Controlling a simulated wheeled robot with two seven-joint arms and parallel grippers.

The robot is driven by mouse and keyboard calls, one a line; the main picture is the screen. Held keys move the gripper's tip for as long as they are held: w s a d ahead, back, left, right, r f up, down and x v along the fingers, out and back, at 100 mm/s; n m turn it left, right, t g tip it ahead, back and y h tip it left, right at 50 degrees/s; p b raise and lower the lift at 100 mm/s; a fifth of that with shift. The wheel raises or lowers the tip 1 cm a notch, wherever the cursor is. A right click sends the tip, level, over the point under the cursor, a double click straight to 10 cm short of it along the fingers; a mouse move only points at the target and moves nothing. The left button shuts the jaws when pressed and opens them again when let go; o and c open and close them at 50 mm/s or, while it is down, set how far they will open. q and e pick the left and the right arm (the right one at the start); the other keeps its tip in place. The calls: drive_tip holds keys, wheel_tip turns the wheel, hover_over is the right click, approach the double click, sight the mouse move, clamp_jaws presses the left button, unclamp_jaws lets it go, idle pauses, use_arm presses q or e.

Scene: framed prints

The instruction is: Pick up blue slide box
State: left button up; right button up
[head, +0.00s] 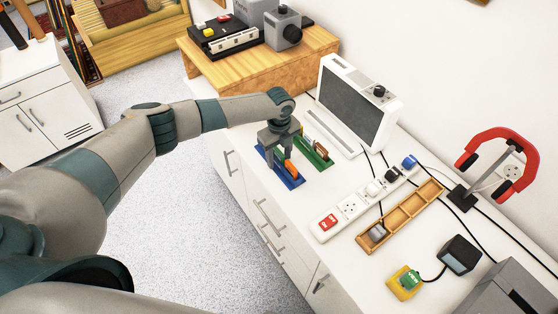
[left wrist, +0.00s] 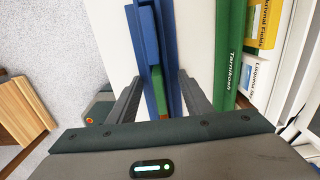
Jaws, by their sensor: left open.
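A long blue tray (head: 291,183) lies on the white cabinet top, under my left gripper (head: 279,146). In the left wrist view, a blue block, which looks like the blue slide box (left wrist: 147,35), stands inside the blue tray (left wrist: 172,50), with a green piece (left wrist: 159,102) nearer the camera. My left gripper (left wrist: 158,78) is open, with one finger on each side of the tray's line. Contact with the box cannot be told. In the head view an orange piece (head: 291,168) stands in the tray, and the gripper hides much of it. My right gripper is not in view.
A green tray (head: 325,162) with several upright pieces lies close to the right of the blue tray. A white-framed screen (head: 352,108) stands behind. A power strip (head: 350,208) and a wooden divided tray (head: 412,208) lie to the right. The cabinet's front edge is near.

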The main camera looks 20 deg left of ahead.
sight(279, 151)
use_arm(q)
clamp_jaws()
drive_tip(key=shift+r, duration=0.1)
idle(0.3)
drive_tip(key=shift+r+b, duration=0.55)
drive_tip(key=shift+r, duration=0.5)
drive_tip(key=shift+r+b, duration=0.4)
drive_tip(key=shift+r, duration=0.45)
drive_tip(key=s+d+r+b, duration=0.2)
drive_tip(key=d+r, duration=0.5)
drive_tip(key=d, duration=0.4)
drive_tip(key=shift+s+d+b, duration=0.15)
drive_tip(key=shift+s+b, duration=0.2)
drive_tip(key=shift+b, duration=0.55)
